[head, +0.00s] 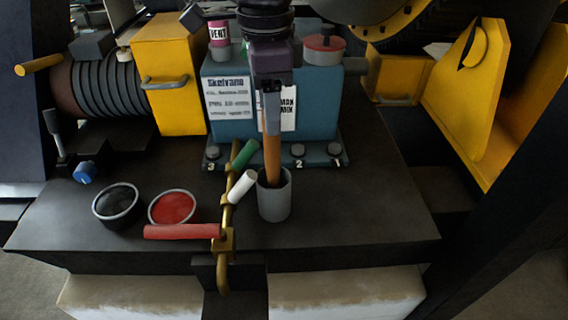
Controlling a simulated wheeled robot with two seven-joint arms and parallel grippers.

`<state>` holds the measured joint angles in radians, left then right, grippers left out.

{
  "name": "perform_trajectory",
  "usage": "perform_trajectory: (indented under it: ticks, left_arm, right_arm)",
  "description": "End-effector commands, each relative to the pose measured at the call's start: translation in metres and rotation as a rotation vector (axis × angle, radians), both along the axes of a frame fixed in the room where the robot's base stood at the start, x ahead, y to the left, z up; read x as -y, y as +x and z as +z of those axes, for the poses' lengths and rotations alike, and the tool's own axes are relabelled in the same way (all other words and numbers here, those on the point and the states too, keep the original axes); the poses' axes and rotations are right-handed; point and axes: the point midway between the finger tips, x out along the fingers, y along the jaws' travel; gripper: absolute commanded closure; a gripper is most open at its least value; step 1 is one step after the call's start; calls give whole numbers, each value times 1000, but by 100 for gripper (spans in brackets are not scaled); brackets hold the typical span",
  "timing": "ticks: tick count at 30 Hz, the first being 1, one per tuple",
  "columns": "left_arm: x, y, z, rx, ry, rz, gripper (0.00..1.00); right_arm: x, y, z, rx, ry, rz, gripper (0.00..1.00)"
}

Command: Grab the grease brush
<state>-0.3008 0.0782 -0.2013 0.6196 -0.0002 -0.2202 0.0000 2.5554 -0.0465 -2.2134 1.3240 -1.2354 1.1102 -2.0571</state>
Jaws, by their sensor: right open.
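A brown wooden handle (271,160), which looks like the grease brush, stands nearly upright in a grey cup (274,203) on the dark bench. Its lower end is hidden inside the cup. My right gripper (270,103) comes down from the top of the picture and is open. Its dark fingers overlap the upper end of the handle in this view. I cannot tell whether they surround it or touch it. My left gripper is not in view.
Left of the cup, a brass pipe (228,212) carries green, white and red levers. A black pot (118,204) and a red pot (172,207) stand further left. A blue labelled unit (226,118) is behind the cup. The bench right of the cup (360,208) is clear.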

Motion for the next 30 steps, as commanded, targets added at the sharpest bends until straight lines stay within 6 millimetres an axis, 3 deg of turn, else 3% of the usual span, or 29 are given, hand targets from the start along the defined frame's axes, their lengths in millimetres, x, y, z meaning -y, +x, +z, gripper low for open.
perform_trajectory:
  ticks: [12,21,30]
  left_arm:
    - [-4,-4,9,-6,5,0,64]
    - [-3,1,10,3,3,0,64]
    - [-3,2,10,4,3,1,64]
  right_arm:
    - [3,-2,-54,-3,2,2,49]
    - [3,-2,-61,2,2,-1,49]
    - [3,-2,-61,2,1,0,85]
